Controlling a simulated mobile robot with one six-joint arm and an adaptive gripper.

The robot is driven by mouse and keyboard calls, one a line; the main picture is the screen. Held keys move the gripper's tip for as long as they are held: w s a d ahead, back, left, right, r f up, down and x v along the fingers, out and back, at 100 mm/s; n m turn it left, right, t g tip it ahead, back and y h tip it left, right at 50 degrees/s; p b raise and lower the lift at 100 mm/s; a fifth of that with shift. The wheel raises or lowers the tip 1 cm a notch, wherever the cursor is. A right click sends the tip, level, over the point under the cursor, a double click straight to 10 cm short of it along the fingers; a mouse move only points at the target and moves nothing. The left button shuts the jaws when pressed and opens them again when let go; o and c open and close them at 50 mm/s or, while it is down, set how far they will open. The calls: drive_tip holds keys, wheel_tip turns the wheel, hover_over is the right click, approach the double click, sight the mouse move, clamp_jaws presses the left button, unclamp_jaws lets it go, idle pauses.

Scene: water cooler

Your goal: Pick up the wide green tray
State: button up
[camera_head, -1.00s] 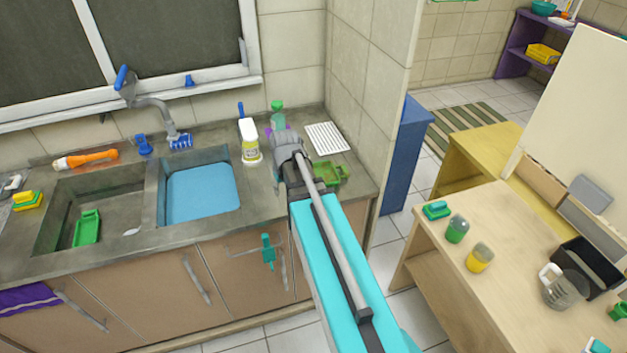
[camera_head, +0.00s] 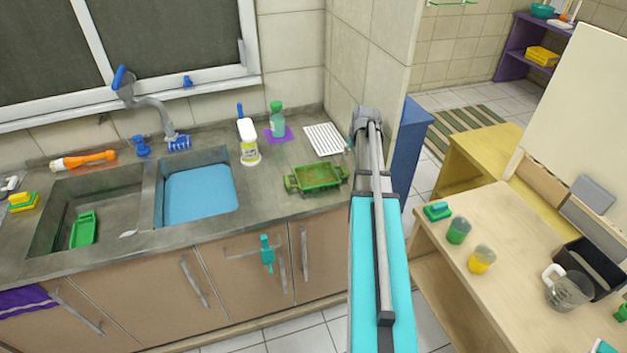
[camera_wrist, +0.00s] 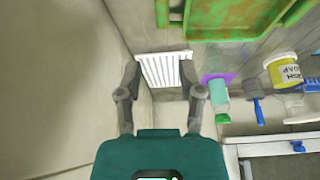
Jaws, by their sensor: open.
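The wide green tray (camera_head: 318,187) has two side handles and brownish stains inside. It lies on the counter to the right of the sink in the head view, in full sight. In the wrist view the tray (camera_wrist: 225,34) shows at the top, cut off by the frame edge. My gripper (camera_wrist: 162,72) is open, with nothing held between its fingers. In the head view my wrist is to the right of the tray, near the tiled wall end, and the fingers are mostly hidden there. My gripper is apart from the tray.
A white ribbed rack (camera_head: 325,140) lies behind the tray. A green bottle (camera_head: 277,122) on a purple cloth and a soap bottle (camera_head: 248,145) stand to the left. The tiled wall (camera_head: 372,60) rises close on the right. A smaller green tray (camera_head: 83,230) is in the left basin.

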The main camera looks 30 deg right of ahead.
drive_tip(key=shift+f, duration=0.15)
drive_tip(key=b, duration=0.8)
approach(344, 169)
drive_tip(key=x, duration=0.5)
drive_tip(key=shift+w+d, duration=0.1)
drive_tip(key=shift+d, duration=0.15)
drive_tip(key=b+x, duration=0.3)
drive_tip(key=shift+a, duration=0.25)
drive_tip(key=shift+b+x, duration=0.95)
drive_tip(key=shift+x, duration=0.1)
clamp_jaws()
